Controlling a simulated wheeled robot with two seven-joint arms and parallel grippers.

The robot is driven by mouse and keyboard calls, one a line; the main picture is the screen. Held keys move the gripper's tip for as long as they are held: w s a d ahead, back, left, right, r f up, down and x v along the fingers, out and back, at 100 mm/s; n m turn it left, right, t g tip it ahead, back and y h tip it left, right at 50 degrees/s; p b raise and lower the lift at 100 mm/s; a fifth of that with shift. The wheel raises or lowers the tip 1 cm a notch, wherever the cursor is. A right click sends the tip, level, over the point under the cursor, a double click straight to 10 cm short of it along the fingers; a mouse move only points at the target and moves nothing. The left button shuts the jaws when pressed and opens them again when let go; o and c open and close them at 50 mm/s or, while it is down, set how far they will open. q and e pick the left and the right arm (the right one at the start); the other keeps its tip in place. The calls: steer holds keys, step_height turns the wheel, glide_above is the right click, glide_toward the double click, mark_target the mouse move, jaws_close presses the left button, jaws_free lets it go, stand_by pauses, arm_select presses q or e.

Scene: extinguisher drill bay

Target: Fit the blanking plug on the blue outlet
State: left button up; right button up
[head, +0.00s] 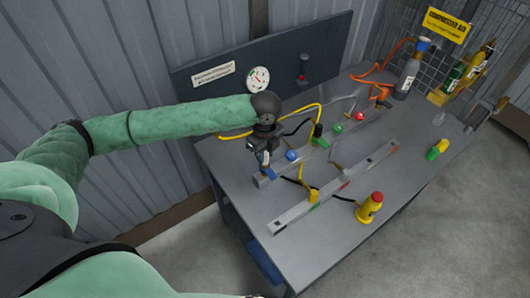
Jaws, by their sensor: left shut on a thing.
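My left gripper (266,158) reaches in from the left and points down over the left end of the rear grey manifold rail (325,143). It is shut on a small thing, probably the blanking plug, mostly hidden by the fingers. A blue part (268,172), which looks like the blue outlet, shows just below the fingertips. I cannot tell whether the held thing touches it. A blue ball knob (292,155) sits on the rail just right of the gripper. My right gripper is not in view.
Green (337,129) and red (360,116) knobs stand farther along the rail. Hoses loop around it. The front right bench top is mostly clear. A dark panel (285,62) stands behind.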

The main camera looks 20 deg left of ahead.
arm_select(q)
steer(key=shift+f, duration=0.8)
stand_by(0.5)
steer(key=o, duration=1.1)
